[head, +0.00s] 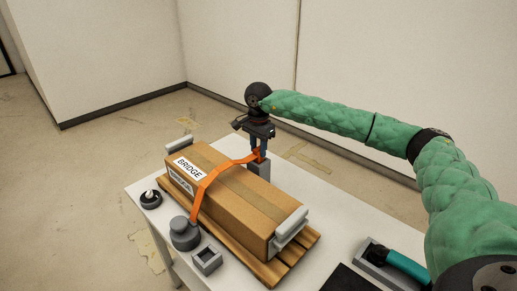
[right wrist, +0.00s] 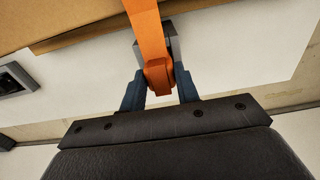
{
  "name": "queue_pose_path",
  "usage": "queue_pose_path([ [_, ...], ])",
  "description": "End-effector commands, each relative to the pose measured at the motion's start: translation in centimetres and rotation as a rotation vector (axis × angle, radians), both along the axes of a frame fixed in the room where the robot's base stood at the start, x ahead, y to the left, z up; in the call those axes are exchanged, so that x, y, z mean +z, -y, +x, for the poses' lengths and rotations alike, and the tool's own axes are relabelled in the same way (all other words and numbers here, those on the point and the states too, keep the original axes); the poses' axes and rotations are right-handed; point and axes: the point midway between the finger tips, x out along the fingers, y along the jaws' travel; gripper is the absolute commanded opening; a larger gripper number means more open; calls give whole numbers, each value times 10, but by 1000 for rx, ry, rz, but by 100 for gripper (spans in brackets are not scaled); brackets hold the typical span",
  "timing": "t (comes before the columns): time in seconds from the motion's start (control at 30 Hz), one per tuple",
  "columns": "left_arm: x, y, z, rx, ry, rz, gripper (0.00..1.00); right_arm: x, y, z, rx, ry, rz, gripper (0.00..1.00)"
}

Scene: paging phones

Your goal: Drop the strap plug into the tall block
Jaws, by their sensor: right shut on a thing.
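The orange strap (head: 212,182) runs across the top of the cardboard box marked BRIDGE, from a grey round reel (head: 184,234) at the front to my right gripper (head: 259,153). The right gripper is shut on the orange strap plug (right wrist: 158,75) at the strap's end. In the right wrist view the plug sits between the two blue fingers. The grey tall block (head: 259,169) stands behind the box, directly below the plug; part of it also shows behind the strap in the right wrist view (right wrist: 173,47). I cannot tell whether the plug touches the block. My left gripper is not in view.
The box (head: 240,203) lies on a wooden pallet (head: 295,255) with grey corner guards at its ends. A small square grey holder (head: 207,261) and a round dark item (head: 150,199) stand at the front. A teal-handled tool (head: 408,268) lies in a tray at right.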

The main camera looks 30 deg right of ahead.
Motion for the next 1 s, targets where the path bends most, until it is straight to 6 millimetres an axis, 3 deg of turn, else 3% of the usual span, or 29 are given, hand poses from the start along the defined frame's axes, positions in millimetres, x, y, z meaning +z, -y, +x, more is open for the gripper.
queue_pose_path([
  [0.97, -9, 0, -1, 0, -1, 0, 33, -12, 0, 0, 0, 0, 0, 8],
  [1.0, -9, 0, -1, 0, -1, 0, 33, -11, 0, 0, 0, 0, 0, 33],
])
